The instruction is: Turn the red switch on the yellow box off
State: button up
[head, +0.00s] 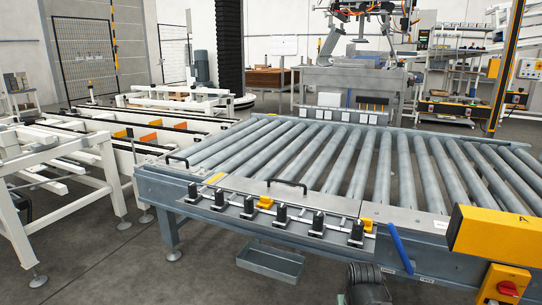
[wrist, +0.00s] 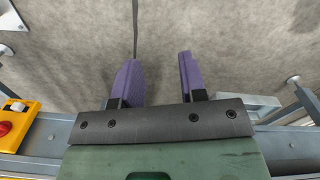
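In the head view, a yellow switch box (head: 502,275) with a red rotary switch (head: 506,289) sits at the bottom right, on the near side of the roller conveyor. The frame's bottom edge is close below it. In the wrist view, a yellow box (wrist: 24,112) with a red switch (wrist: 4,129) shows at the left edge, partly cut off. My gripper (wrist: 158,60) has two purple fingers, set wide apart with nothing between them. It is open and points over bare floor, to the right of the box in the wrist view. I cannot clearly make out the gripper in the head view.
A larger yellow housing (head: 495,232) marked A is above the switch box. A blue lever (head: 399,247) and several black clamps line the conveyor's near edge. The roller conveyor (head: 375,217) fills the middle. A white frame (head: 62,150) stands at left.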

jog(key=a+r+n+p, duration=0.2)
jog(key=a+r+p, duration=0.2)
jog(key=a+r, duration=0.3)
notch_tip(320, 180, up, 34)
jog(key=p, duration=3.5)
jog(key=shift+w, duration=0.25)
